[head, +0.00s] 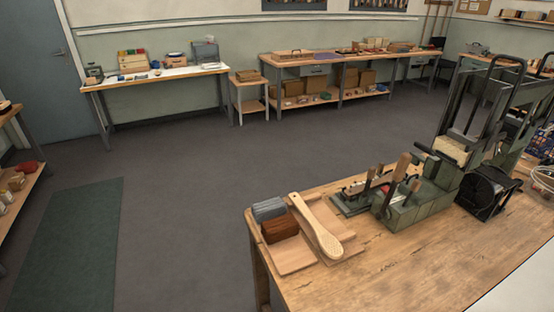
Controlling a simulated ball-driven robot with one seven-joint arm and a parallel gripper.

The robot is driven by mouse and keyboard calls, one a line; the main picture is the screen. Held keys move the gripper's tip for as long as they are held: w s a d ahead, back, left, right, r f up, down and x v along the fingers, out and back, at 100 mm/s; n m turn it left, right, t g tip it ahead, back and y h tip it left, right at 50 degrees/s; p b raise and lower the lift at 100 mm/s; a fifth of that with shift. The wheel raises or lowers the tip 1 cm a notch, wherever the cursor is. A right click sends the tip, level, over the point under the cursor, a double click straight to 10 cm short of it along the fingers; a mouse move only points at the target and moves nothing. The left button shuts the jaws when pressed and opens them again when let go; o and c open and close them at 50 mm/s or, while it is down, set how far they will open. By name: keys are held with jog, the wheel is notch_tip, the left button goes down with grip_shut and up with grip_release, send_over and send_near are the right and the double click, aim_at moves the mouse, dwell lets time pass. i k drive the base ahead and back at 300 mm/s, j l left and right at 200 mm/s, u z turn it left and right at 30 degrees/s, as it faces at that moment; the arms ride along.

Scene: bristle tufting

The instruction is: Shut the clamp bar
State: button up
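A green machine (415,205) stands on the wooden workbench at the right. Upright wooden-handled levers (399,168) rise from the fixture at its left end. A dark flat plate with metal parts (350,200) lies at the fixture's left side. The clamp bar cannot be told apart from these levers and metal parts at this size, nor whether it is open or shut. My gripper is not in view.
On the bench's (400,270) left end, a wooden tray (297,262) holds a grey and a brown bristle bundle (279,228). A pale perforated brush blank (316,227) lies beside them. A black boxy part (487,192) stands right of the machine. The bench front and the floor (190,200) are clear.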

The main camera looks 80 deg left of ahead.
aim_at(372, 171)
jog(key=u, duration=1.6)
